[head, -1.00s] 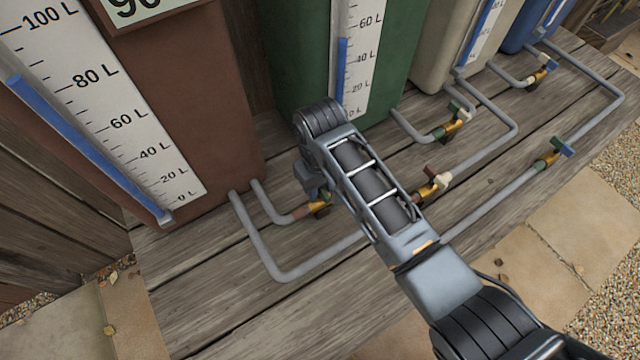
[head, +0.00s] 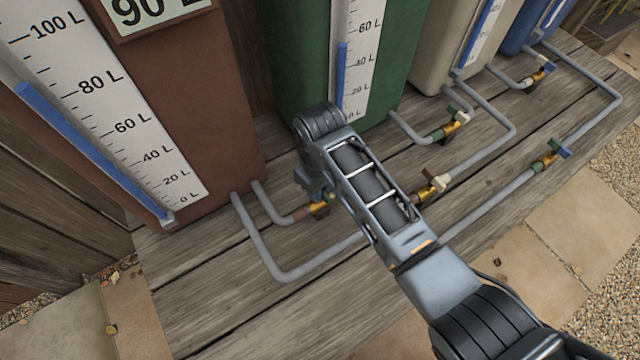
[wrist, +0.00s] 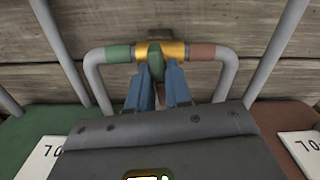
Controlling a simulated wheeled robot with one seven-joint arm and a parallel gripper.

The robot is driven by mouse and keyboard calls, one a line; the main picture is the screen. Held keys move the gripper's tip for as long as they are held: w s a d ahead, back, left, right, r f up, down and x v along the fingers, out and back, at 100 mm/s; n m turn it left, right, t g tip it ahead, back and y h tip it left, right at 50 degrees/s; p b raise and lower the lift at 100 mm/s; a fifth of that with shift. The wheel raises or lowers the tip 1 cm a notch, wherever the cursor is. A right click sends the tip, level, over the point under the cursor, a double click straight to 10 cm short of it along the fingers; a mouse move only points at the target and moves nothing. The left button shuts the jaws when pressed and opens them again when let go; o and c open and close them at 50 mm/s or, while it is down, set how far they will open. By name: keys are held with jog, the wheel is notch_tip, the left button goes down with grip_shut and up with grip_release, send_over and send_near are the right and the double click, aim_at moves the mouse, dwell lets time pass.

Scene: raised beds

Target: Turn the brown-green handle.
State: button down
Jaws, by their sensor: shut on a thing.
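The brown-green handle (wrist: 156,63) sits on a brass valve (wrist: 173,49) in the wrist view. Its green part shows upright in front of the brass body. A brown bit shows lower, by the fingers. The valve joins a green sleeve on the left and a brown sleeve on the right. My gripper (wrist: 160,84) has its blue fingers closed on the handle, hiding part of it. In the head view the valve (head: 318,209) is at the end of the short pipe by the brown tank; my arm hides most of the handle and fingers.
Grey pipes run low over the planks. The brown tank (head: 190,100) and green tank (head: 290,60) stand behind.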

jog(key=n+p, duration=0.2)
jog(key=n, duration=0.2)
jog(key=shift+r+n, duration=0.15)
jog(key=shift+n, duration=0.15)
jog(key=n+p, duration=0.1)
jog(key=n, duration=0.2)
jog(key=shift+n, duration=0.3)
jog(key=n+p, duration=0.1)
jog(key=n, duration=0.2)
jog(key=shift+n, duration=0.3)
jog(key=shift+n+p, duration=0.5)
jog(key=shift+n, duration=1.2)
jog(key=c, duration=1.1)
grip_release()
jog(key=shift+r, duration=3.8)
